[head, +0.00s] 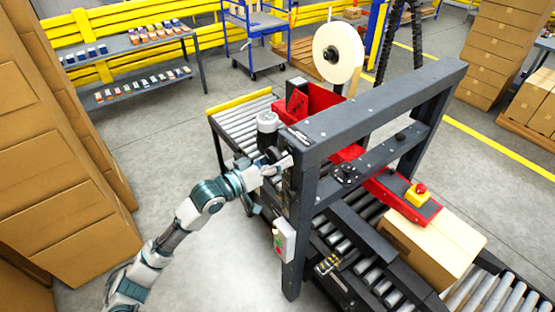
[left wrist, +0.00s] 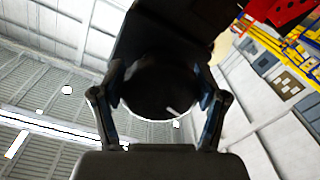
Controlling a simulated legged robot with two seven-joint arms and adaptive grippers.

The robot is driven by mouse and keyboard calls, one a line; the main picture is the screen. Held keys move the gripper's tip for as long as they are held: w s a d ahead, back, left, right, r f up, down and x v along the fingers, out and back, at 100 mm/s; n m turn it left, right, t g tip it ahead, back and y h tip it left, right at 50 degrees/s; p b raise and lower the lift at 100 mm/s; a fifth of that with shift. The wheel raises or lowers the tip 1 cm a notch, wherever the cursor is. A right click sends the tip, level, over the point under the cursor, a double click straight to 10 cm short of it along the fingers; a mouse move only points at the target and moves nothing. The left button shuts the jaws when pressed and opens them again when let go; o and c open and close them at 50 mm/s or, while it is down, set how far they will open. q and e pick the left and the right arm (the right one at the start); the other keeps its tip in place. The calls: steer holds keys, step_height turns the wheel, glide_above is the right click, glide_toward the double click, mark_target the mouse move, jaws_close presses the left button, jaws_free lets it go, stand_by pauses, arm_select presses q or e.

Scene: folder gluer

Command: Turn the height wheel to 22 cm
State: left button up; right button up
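The height wheel (left wrist: 158,88) is a dark round disc with a small pale mark near its lower edge in the left wrist view. The two fingers of my left gripper (left wrist: 160,100) stand on opposite sides of it, their pads against its rim. In the head view my left gripper (head: 283,163) is at the near left post of the dark grey machine frame (head: 298,215), and it hides most of the wheel there. No height scale can be read in either view. My right gripper does not show.
A carton (head: 430,250) sits on the rollers under the red arm with a red emergency button (head: 420,188). A control box (head: 284,241) hangs on the near post. A tape roll (head: 338,52) stands above the frame. Stacked boxes (head: 50,150) fill the left side; grey floor between is clear.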

arm_select(q)
steer(key=shift+a, duration=0.2)
steer(key=shift+r, duration=0.1)
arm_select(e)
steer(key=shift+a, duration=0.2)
arm_select(q)
steer(key=shift+m, duration=0.7)
steer(key=shift+w+m, duration=0.1)
steer(key=shift+m, duration=0.7)
steer(key=m, duration=0.3)
steer(key=shift+a+r+m, duration=0.1)
steer(key=shift+m, duration=0.2)
steer(key=m, duration=0.2)
steer(key=shift+m+p, duration=0.35)
steer(key=shift+m, duration=0.05)
steer(key=m+p, duration=0.1)
steer(key=m, duration=0.3)
steer(key=shift+m, duration=0.5)
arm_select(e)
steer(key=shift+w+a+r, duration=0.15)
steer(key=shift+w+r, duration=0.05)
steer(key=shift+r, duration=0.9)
